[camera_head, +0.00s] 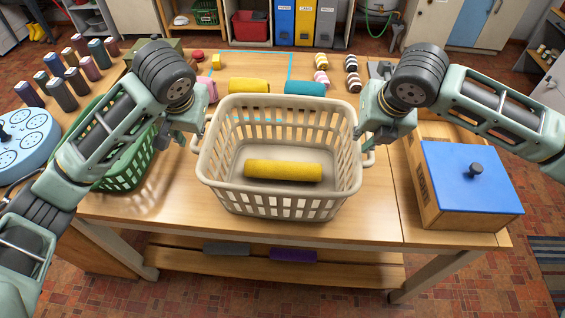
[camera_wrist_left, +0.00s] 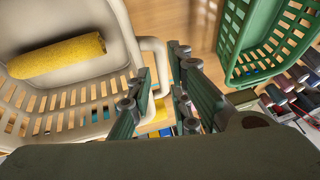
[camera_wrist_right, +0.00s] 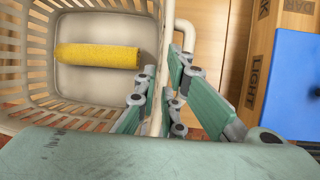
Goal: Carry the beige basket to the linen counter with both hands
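The beige basket (camera_head: 280,205) stands upright on the wooden table (camera_head: 370,215), with a yellow roll (camera_head: 283,170) lying inside. My left gripper (camera_head: 186,135) is at the basket's left side. In the left wrist view its open fingers (camera_wrist_left: 160,85) point at the left handle (camera_wrist_left: 157,60), which shows between them. My right gripper (camera_head: 364,130) is at the right side. In the right wrist view its fingers (camera_wrist_right: 165,85) are apart, with the basket's rim (camera_wrist_right: 153,110) between them and the right handle (camera_wrist_right: 186,35) partly hidden behind one finger. I cannot tell whether either touches. The linen counter cannot be identified.
A green basket (camera_head: 125,175) stands left, beneath my left arm. A wooden box with a blue lid (camera_head: 470,175) stands close on the right. Yellow (camera_head: 249,86) and teal (camera_head: 305,88) rolls lie behind the beige basket. Several thread spools (camera_head: 62,95) stand at the back left.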

